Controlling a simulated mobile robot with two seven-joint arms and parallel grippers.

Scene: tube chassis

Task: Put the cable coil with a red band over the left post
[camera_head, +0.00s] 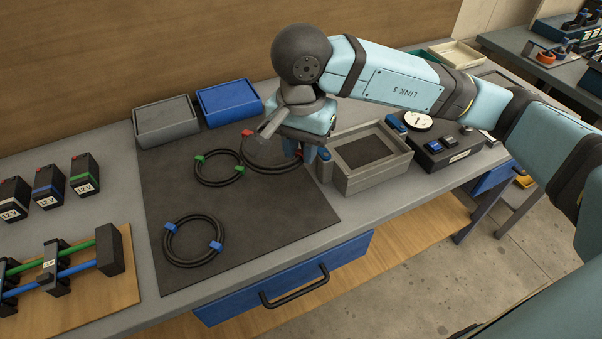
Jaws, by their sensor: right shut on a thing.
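The black cable coil with red bands (268,172) is at the back right of the dark mat (273,207). My right gripper (306,152) is over the coil's right side, pointing down, and shut on it near a red band. The gripper and wrist hide part of the coil, and I cannot tell whether it is clear of the mat. A coil with green bands (218,183) lies just left of it. A coil with blue bands (166,243) lies at the mat's front left. I cannot make out a left post. My left gripper is not in view.
A grey box (166,122) and a blue box (229,103) stand behind the mat. A grey open tray (377,183) is close right of my gripper. Batteries and a board (113,302) with coloured tubes are at left. The mat's front right is clear.

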